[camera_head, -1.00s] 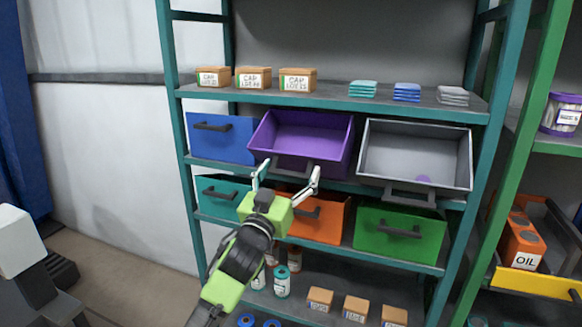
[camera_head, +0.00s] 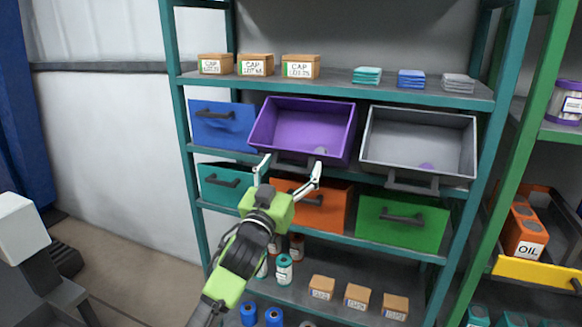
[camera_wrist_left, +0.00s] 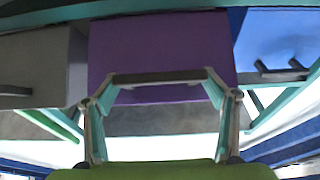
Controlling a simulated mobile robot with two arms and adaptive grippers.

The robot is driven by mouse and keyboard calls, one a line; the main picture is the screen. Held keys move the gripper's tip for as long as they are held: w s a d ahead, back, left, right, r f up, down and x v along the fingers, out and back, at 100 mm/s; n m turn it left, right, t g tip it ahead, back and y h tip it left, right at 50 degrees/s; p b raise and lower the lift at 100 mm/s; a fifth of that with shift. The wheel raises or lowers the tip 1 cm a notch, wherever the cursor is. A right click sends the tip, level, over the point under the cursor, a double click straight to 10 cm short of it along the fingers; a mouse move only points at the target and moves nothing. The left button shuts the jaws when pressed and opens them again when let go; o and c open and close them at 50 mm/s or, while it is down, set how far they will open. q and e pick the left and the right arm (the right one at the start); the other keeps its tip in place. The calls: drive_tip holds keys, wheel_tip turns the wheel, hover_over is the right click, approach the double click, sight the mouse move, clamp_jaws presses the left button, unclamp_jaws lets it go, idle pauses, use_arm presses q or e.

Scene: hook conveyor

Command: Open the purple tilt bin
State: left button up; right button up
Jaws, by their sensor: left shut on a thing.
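The purple tilt bin (camera_head: 305,128) is in the upper bin row of the teal shelf, in the middle. It is tilted forward, and its inside shows in the head view. My right gripper is not in view.
A grey bin (camera_head: 420,140) to the right is also tilted open. A blue bin (camera_head: 222,127) to the left is closed. Teal, orange (camera_head: 325,208) and green (camera_head: 400,222) bins sit below, close to my left gripper. Boxes and cloth stacks stand on the shelf above.

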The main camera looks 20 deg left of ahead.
use_arm(q)
drive_tip(key=o, duration=1.3)
drive_tip(key=shift+f, duration=0.35)
drive_tip(key=o, duration=0.3)
drive_tip(key=shift+r, duration=0.2)
drive_tip(key=v, duration=1.2)
